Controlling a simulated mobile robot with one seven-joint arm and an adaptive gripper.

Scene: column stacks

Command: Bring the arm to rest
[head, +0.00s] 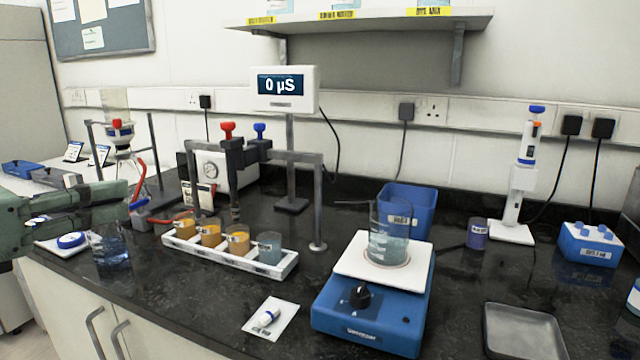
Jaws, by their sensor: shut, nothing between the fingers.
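My gripper (122,201) reaches in from the left edge in the head view, grey-green with dark parts. It is shut and empty, and points right above the left part of the bench. The rest of my arm is cut off by the picture's edge. A beaker with bluish liquid (108,250) stands on the bench below the gripper, apart from it as far as I can tell.
A white rack (275,268) holds several small cups. A blue stirrer (372,312) bears a beaker (388,240). A metal frame (320,190) and a glass apparatus (122,133) stand behind. A grey tray (522,335) lies front right.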

